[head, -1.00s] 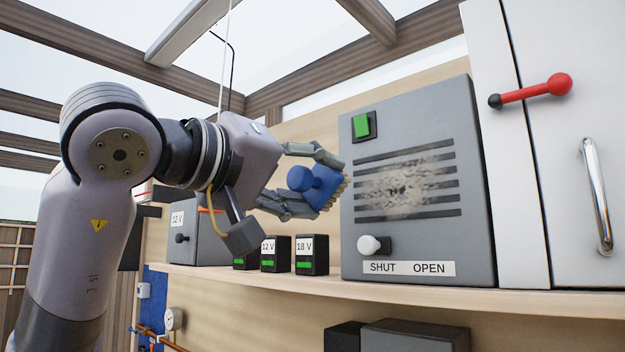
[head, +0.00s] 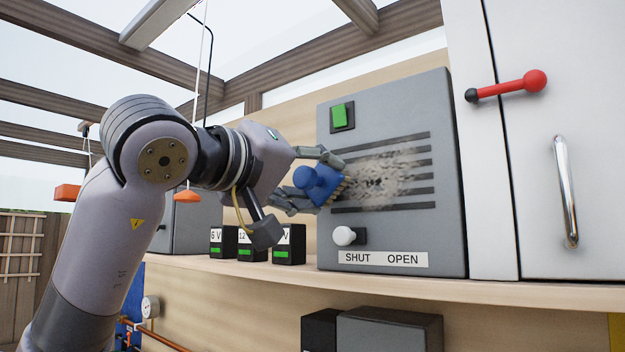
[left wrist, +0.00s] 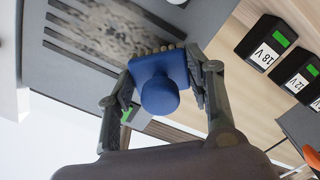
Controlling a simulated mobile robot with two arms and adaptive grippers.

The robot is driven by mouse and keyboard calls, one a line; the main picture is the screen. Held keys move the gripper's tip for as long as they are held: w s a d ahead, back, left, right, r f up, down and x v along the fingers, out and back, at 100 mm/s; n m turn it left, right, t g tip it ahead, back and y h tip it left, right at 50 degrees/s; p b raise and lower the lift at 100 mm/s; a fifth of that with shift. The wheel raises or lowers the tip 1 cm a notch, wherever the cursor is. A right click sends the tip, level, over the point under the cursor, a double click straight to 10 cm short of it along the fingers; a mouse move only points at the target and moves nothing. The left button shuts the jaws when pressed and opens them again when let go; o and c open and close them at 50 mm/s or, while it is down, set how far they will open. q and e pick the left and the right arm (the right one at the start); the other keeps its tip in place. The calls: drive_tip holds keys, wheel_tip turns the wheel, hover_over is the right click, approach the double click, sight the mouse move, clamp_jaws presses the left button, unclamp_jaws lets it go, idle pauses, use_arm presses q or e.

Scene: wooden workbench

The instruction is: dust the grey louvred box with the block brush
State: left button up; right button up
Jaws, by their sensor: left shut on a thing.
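The grey louvred box (head: 400,112) stands on the shelf with several dark slots across its front and a patch of pale dust (head: 385,178) over them. The dust also shows in the left wrist view (left wrist: 115,27). My left gripper (head: 318,180) is shut on the blue block brush (head: 314,186). The brush's tan bristles (head: 343,188) point at the box and lie at the left edge of the dusty louvres; they look in contact or very near. In the left wrist view the brush (left wrist: 160,88) sits between both fingers. My right gripper is not in view.
Several small black battery blocks (head: 289,246) stand left of the box on the wooden shelf (head: 440,291). The box has a green switch (head: 342,116) and a white knob (head: 344,236) over a SHUT/OPEN label. A white cabinet (head: 590,140) with a red lever (head: 510,86) stands to the right.

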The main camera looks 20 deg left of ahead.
use_arm(q)
drive_tip(key=shift+p+x, duration=0.5)
drive_tip(key=shift+x, duration=0.5)
idle(0.3)
